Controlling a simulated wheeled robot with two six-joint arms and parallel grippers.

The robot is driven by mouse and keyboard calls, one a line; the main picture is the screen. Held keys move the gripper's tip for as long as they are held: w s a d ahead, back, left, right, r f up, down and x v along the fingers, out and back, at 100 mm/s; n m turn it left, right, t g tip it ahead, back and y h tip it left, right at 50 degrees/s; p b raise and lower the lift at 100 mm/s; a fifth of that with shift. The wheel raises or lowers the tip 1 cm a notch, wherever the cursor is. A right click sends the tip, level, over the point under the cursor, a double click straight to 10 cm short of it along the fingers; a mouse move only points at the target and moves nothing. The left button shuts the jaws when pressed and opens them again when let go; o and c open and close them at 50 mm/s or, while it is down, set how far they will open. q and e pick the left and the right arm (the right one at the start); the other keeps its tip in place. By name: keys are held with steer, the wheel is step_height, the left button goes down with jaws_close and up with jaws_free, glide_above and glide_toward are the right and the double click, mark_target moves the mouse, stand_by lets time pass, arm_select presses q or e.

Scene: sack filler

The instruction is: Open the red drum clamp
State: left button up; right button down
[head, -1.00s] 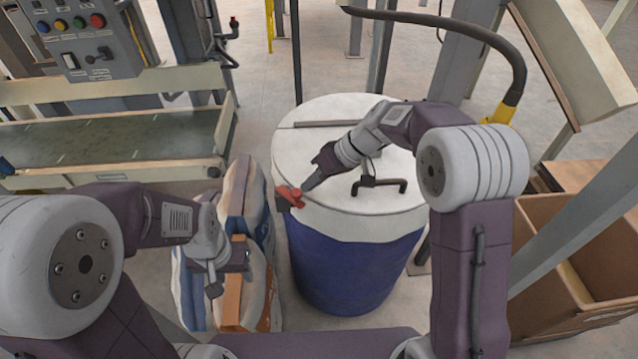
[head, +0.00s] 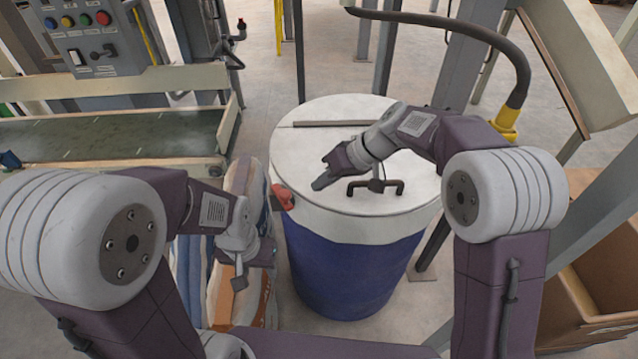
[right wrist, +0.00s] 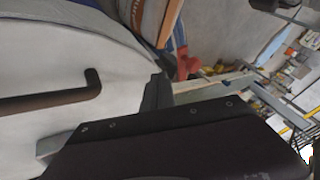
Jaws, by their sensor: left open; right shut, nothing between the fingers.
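The red drum clamp (head: 284,197) sits on the left rim of the blue drum (head: 350,270) with its white lid (head: 320,115). It also shows as a small red piece in the right wrist view (right wrist: 187,66). My right gripper (head: 319,184) is shut and empty, over the lid just right of the clamp, with a small gap between them. Its fingers (right wrist: 158,92) also show in the right wrist view. My left gripper (head: 254,270) is open and empty, low to the left of the drum, in front of the sacks. Whether the clamp is fully open I cannot tell.
A dark handle (head: 375,187) stands up from the lid near my right gripper. Filled sacks (head: 243,310) stand left of the drum. A conveyor (head: 110,140) is at the left, a cardboard box (head: 595,270) at the right.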

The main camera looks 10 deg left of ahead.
steer(key=d+r, duration=0.2)
steer(key=shift+w+d, duration=0.1)
steer(key=shift+d, duration=0.25)
arm_select(q)
steer(key=shift+a+r, duration=0.25)
steer(key=shift+r, duration=0.05)
arm_select(e)
step_height(320, 180, up, 5)
steer(key=s+d, duration=0.1)
steer(key=d, duration=0.1)
steer(key=shift+s+r, duration=0.2)
steer(key=shift+s, duration=0.15)
arm_select(q)
steer(key=shift+s, duration=0.1)
